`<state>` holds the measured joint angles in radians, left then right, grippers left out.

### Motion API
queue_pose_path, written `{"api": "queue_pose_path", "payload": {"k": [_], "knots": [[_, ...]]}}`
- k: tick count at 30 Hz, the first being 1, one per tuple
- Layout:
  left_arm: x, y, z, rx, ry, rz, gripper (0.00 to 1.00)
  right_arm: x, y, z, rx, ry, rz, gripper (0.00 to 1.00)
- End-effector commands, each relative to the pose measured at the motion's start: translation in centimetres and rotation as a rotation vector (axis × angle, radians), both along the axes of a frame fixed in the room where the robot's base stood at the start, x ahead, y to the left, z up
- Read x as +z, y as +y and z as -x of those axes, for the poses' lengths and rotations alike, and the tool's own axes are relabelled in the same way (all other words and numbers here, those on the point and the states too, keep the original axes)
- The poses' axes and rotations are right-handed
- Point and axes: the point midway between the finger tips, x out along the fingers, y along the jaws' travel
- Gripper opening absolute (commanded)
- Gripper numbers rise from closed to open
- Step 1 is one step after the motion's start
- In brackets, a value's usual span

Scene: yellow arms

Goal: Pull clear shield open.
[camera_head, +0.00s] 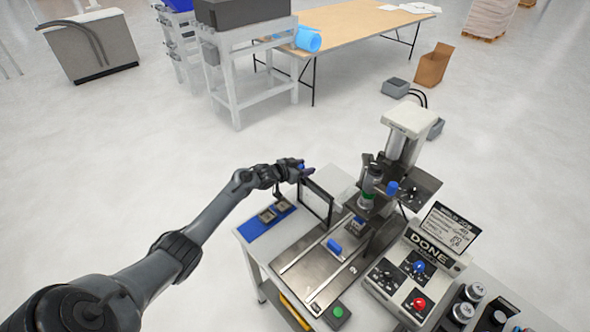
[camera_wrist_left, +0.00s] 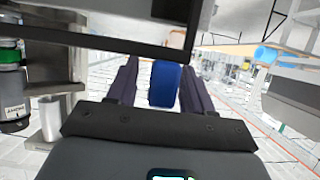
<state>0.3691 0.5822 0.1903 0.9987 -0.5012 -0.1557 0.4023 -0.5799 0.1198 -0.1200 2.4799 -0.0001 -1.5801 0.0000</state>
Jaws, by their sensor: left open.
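The clear shield (camera_head: 318,191) is an upright pane in a thin black frame at the left side of the press machine on the bench. Its dark frame also crosses the top of the left wrist view (camera_wrist_left: 95,45). A blue knob (camera_wrist_left: 164,86) sits between my left fingers in that view, with a small gap visible on its right side. My left gripper (camera_head: 303,168) is open around the blue knob at the shield's upper corner. The fingertips are small and partly hidden in the head view. My right gripper is not in view.
The machine (camera_head: 408,125) stands right of the shield, with a control panel reading DONE (camera_head: 428,248) in front. A metal plate with a blue grip (camera_head: 334,246) lies below. A blue mat (camera_head: 268,222) with small parts lies at left. Free floor surrounds the bench.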

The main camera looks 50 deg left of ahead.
Motion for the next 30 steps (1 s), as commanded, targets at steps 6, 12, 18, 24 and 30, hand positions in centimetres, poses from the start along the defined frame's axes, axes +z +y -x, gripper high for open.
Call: {"api": "queue_pose_path", "payload": {"k": [6, 12, 18, 24, 30], "knots": [[0.7, 0.0, 1.9, 0.0, 0.0, -0.003, 0.51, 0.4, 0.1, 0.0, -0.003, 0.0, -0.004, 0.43], [1.9, -0.2, 4.6, -0.002, 0.001, -0.004, 0.51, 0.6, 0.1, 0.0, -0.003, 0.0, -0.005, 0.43], [2.9, -0.3, 7.3, 0.0, 0.001, -0.002, 0.51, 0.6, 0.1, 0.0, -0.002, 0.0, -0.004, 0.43], [3.7, -0.4, 9.0, 0.0, 0.001, -0.001, 0.51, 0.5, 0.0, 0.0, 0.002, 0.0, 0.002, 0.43], [4.0, -0.4, 9.7, 0.001, 0.0, 0.0, 0.51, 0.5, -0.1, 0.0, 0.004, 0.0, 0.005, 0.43]]}}
